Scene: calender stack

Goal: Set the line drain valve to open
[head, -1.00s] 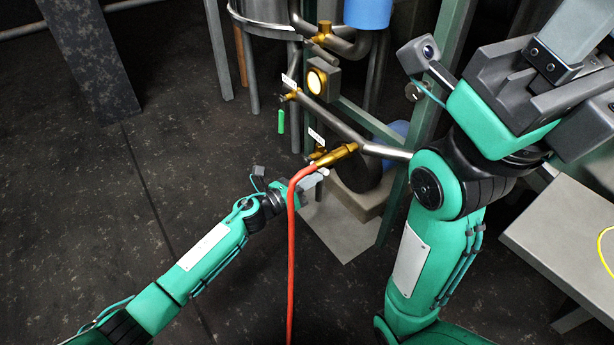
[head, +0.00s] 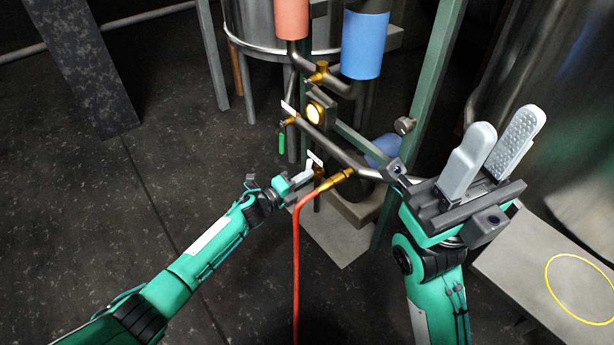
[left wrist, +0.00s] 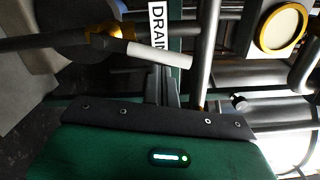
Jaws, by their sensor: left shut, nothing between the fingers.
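The drain valve shows in the left wrist view as a brass body (left wrist: 103,36) with a white lever (left wrist: 160,54), under a tag reading "DRAI" (left wrist: 157,22), its end cut off. In the head view a white tag (head: 314,158) stands above it, near the brass hose fitting (head: 337,179) with a red hose (head: 297,250). My left gripper (head: 303,177) is shut and empty at the valve. In the left wrist view its dark fingers (left wrist: 164,86) end close by the lever; I cannot tell whether they touch. My right gripper (head: 507,124) is open and empty, fingers pointing up, right of the pipework.
A second valve with a green handle (head: 281,143) sits on the pipe further back, near a lit round gauge (head: 314,113). A green post (head: 425,110) stands between the pipes and my right gripper. A grey table (head: 520,265) with a yellow ring is at right. The left floor is open.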

